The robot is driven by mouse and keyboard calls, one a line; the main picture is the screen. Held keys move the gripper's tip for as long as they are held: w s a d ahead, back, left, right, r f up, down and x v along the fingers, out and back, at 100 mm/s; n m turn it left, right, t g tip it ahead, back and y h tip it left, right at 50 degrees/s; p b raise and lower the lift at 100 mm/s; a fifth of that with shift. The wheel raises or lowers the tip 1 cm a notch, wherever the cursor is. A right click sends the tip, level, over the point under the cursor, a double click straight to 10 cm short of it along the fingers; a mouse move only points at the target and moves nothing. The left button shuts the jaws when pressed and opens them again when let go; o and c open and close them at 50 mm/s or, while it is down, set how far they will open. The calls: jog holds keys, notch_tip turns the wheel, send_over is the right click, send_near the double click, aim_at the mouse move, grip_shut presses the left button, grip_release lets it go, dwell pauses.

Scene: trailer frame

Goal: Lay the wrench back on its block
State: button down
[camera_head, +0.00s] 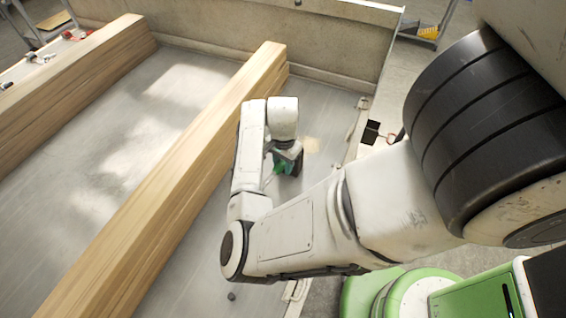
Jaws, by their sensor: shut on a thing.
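My gripper (284,168) is low over the grey trailer bed, right of the middle wooden beam, and points down. It is dark and small in view, partly covered by my wrist. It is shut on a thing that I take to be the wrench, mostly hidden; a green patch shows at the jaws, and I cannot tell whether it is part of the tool. A small pale block (312,145) lies on the bed just right of and beyond my gripper. I cannot tell whether the held thing touches anything.
A long wooden beam (215,130) runs beside my arm on its left. Another beam stack (90,62) at the left has small tools (38,57) on or near it. The trailer's far wall (230,30) and right edge (352,130) bound the bed. Open bed lies between the beams.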

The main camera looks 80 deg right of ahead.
jog(key=shift+s+a+p, duration=0.2)
jog(key=shift+s+p, duration=0.15)
jog(key=shift+s, duration=0.2)
jog(key=c, duration=0.7)
grip_release()
notch_tip(320, 180, up, 11)
jog(key=shift+f+b, duration=0.1)
jog(key=shift+b, duration=0.25)
